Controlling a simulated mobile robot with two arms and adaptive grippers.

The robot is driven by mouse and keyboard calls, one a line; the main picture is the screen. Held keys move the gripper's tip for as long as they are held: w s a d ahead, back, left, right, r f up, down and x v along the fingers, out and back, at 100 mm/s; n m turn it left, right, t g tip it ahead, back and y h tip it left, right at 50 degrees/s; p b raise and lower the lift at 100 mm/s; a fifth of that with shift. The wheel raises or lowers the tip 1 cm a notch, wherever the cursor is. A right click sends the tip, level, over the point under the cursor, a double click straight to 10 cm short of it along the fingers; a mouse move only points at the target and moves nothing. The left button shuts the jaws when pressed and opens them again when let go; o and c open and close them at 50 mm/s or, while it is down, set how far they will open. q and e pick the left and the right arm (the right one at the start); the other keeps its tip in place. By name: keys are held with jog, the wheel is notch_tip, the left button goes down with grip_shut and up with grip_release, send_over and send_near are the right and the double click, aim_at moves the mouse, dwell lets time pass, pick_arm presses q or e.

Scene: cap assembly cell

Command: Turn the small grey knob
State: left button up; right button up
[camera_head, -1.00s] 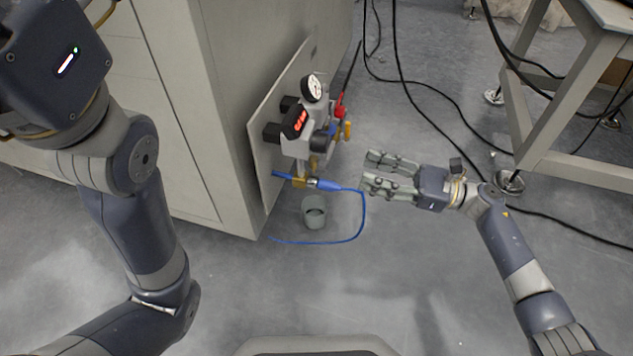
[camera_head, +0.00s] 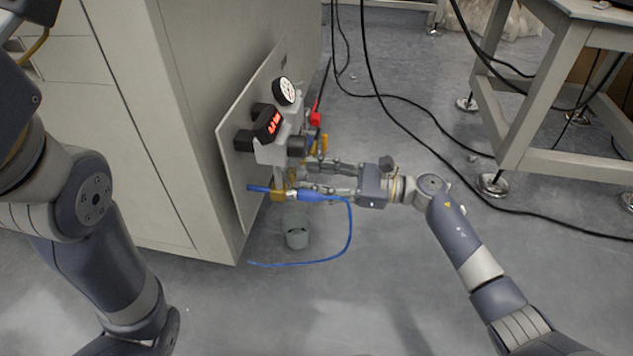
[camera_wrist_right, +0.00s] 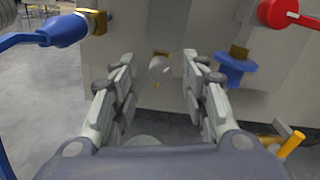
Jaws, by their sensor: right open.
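The small grey knob (camera_wrist_right: 160,68) is a round, pale grey piece with a brass part behind it, on the front of the valve assembly. My right gripper (camera_head: 304,176) is at the lower part of the assembly. In the right wrist view its open fingers (camera_wrist_right: 157,80) stand left and right of the knob, with gaps on both sides. In the head view I cannot make out the small knob near the fingers. My left arm shows at the left, but its gripper is out of view.
A blue connector (camera_head: 312,195) with a blue hose is just below the right fingers. A red knob (camera_wrist_right: 285,12) and a blue knob (camera_wrist_right: 236,72) are to their right in the wrist view. A grey cup (camera_head: 297,236) is below.

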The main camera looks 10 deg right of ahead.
jog(key=shift+a, duration=0.1)
grip_shut()
jog(key=shift+r, duration=0.1)
jog(key=m+p, duration=0.5)
jog(key=m, duration=0.4)
jog(key=shift+p, duration=0.4)
jog(key=shift+m, duration=0.3)
dwell(0.4)
